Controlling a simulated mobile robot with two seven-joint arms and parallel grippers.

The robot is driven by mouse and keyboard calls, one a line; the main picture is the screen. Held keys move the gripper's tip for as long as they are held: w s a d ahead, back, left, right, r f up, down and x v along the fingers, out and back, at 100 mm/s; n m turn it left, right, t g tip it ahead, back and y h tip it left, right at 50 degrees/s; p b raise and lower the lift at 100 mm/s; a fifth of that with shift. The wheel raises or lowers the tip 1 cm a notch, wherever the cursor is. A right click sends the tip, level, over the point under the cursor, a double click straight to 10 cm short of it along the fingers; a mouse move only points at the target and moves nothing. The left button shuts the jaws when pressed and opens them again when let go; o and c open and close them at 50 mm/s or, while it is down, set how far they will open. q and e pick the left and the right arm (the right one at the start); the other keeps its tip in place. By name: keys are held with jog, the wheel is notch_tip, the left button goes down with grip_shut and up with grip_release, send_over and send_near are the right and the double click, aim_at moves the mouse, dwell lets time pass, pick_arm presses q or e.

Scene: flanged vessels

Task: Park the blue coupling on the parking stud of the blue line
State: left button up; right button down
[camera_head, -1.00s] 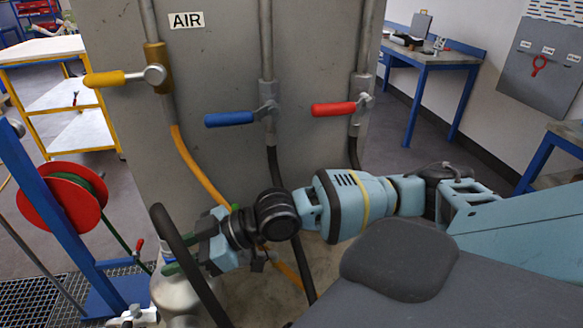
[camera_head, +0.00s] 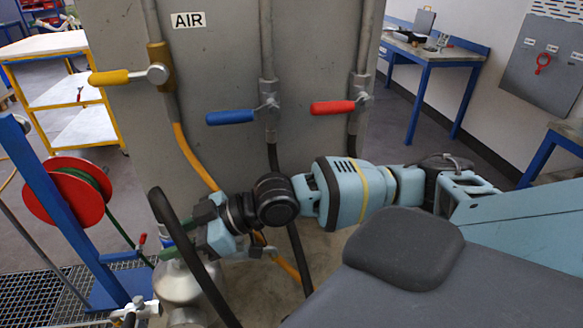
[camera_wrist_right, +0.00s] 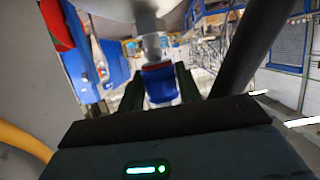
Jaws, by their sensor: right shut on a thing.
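The blue coupling (camera_wrist_right: 160,84), with a red band at its upper end, shows in the right wrist view between two dark fingers. A grey stub (camera_wrist_right: 151,46) meets its top end there; I cannot tell whether they are joined. I cannot make out the parking stud. My left gripper is not in view.
A thick black curved tube (camera_head: 183,245) runs close beside my right gripper. The yellow hose (camera_head: 194,158) passes behind my arm. Yellow (camera_head: 107,78) and red (camera_head: 333,108) valve handles stick out above. A red hose reel (camera_head: 66,192) stands at left.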

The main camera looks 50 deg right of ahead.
jog(key=shift+r+p, duration=0.4)
jog(key=shift+r, duration=1)
